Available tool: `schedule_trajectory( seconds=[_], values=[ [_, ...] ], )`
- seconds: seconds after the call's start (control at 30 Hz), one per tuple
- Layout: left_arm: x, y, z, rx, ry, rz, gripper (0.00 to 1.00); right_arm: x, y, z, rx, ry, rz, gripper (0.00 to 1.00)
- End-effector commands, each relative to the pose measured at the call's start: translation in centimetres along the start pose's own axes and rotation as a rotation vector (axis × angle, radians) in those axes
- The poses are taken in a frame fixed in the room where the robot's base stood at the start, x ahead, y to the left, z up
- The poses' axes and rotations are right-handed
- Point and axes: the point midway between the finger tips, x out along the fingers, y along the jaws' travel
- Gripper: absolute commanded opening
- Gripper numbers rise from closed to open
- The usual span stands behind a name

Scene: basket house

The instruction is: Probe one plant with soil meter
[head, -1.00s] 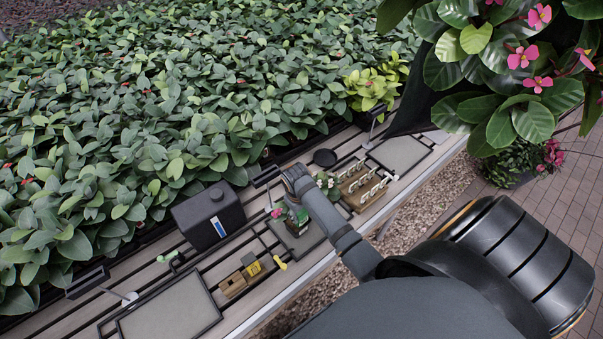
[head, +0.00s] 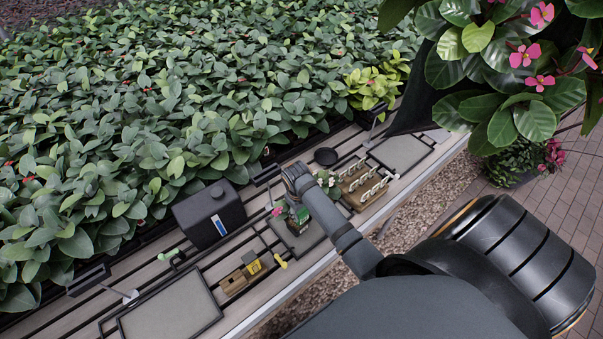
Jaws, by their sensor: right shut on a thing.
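My right arm comes in from the lower right, and its wrist hangs over the wooden bench. My right gripper (head: 294,205), small and partly hidden by the wrist, is shut on a small green device (head: 299,214) that looks like the soil meter. The device is over a dark tray (head: 291,238); I cannot tell whether its probe touches anything. A small pink bloom (head: 277,210) shows just left of it. A small plant with white flowers (head: 327,181) stands right of the wrist. My left gripper is not in view.
A black box (head: 209,213) with a blue and white mark stands left. A wooden holder with a yellow item (head: 252,265) is nearer. A rack of white labels (head: 366,185) and an empty grey tray (head: 401,152) lie right. Dense foliage (head: 150,120) fills the back; pink-flowered leaves (head: 505,80) hang upper right.

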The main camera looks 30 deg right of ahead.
Motion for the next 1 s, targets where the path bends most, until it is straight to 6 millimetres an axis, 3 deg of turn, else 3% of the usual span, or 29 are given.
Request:
schedule_trajectory(
  seconds=[0.47,0.5,0.67,1.0],
  values=[
    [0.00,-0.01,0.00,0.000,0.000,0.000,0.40,-0.01,0.01,-0.01,0.000,0.000,0.000,0.00],
    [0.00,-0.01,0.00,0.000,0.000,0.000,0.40,-0.01,0.01,-0.01,0.000,0.000,0.000,0.53],
    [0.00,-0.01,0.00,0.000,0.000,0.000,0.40,-0.01,0.01,-0.01,0.000,0.000,0.000,0.75],
    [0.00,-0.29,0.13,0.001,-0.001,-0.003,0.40,-0.17,0.01,-0.02,0.000,0.000,0.000,0.76]
  ],
)
